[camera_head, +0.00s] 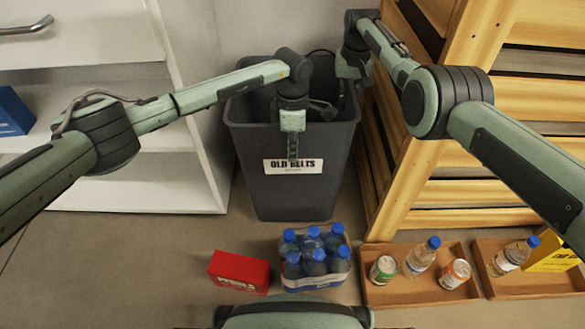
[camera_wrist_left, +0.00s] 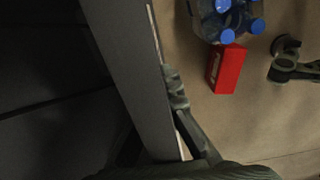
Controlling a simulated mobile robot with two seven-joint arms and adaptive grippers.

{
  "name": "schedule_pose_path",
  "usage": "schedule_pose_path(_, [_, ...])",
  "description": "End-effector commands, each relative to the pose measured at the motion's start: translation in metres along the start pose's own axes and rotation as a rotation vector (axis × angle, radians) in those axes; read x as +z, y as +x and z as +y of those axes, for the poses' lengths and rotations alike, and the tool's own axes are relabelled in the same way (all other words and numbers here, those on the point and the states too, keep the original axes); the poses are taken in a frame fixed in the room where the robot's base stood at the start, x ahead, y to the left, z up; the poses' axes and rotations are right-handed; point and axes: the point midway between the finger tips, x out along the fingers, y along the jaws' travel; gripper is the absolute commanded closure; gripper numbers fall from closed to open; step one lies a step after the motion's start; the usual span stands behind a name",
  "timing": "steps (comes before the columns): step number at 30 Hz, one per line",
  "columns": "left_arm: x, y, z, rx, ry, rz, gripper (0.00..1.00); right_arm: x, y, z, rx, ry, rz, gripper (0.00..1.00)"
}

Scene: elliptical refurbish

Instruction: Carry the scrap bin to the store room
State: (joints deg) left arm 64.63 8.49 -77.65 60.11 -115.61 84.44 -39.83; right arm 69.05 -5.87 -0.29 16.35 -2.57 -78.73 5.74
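The scrap bin (camera_head: 237,124) is a tall dark grey open bin with a white "OLD BELTS" label, upright on the floor between shelf and slatted unit. My left gripper (camera_head: 292,140) points down at its front rim, one finger outside the front wall above the label. In the left wrist view this finger (camera_wrist_left: 177,88) lies close along the outer wall beside the dark bin rim (camera_wrist_left: 125,70); the other finger is lost in shadow. My right gripper (camera_head: 347,92) is at the bin's back right corner; its fingers are mostly hidden, so its grip is unclear.
In front of the bin stand a blue-capped bottle pack (camera_head: 315,258) and a red box (camera_head: 239,272). Trays (camera_head: 415,294) with cans and bottles lie front right. White shelves (camera_head: 140,180) flank the left, a wooden slatted unit (camera_head: 425,185) the right. Floor at front left is clear.

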Motion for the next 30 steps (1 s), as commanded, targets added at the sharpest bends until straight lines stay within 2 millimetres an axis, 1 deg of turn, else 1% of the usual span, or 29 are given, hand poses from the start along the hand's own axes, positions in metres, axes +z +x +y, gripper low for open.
schedule_pose_path(1, [0.001, -0.012, 0.001, 0.002, 0.002, 0.001, 1.0, -0.005, -0.013, 0.001, 0.004, -0.002, 0.011, 1.0])
schedule_pose_path(9, [-0.001, -0.036, 0.002, 0.007, 0.001, 0.003, 1.0, -0.009, -0.037, 0.002, 0.002, -0.002, 0.013, 1.0])
schedule_pose_path(12, [-0.001, -0.041, 0.003, 0.007, 0.0, 0.004, 1.0, -0.009, -0.043, 0.002, 0.001, -0.001, 0.014, 1.0])
schedule_pose_path(16, [-0.002, -0.044, 0.003, 0.008, -0.001, 0.004, 1.0, -0.01, -0.045, 0.002, 0.001, -0.001, 0.013, 1.0])
schedule_pose_path(30, [-0.003, -0.043, 0.004, 0.009, -0.004, 0.005, 1.0, -0.01, -0.045, 0.003, 0.0, 0.001, 0.012, 1.0])
